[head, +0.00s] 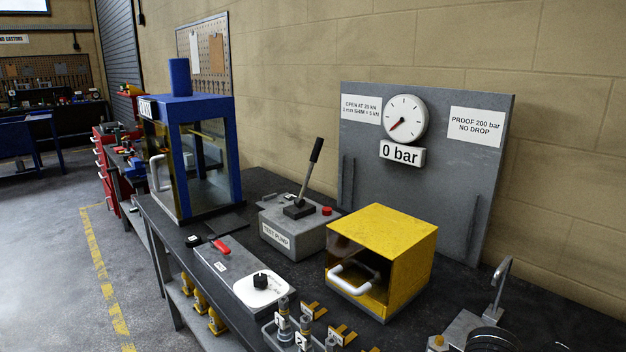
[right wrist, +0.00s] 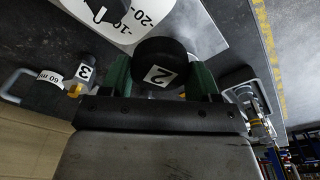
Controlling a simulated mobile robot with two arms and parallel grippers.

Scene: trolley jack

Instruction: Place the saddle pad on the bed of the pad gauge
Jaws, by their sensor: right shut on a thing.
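My right gripper (right wrist: 161,80) has its green fingers shut on a round black pad (right wrist: 148,57) in the right wrist view. A white label with a 2 faces the camera, and I take this to be the saddle pad. Its far side is hidden, and I cannot tell whether it touches anything below. I cannot tell for certain which fixture is the pad gauge, and no bed is clearly visible. My left gripper is not in view.
A white dial (right wrist: 195,25) lies close beyond the pad. On the bench stand a yellow box (head: 405,235), a test pump (head: 290,235), a blue-framed press (head: 180,150) and a grey block with a red lever (head: 215,265). Several small fittings crowd the front edge.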

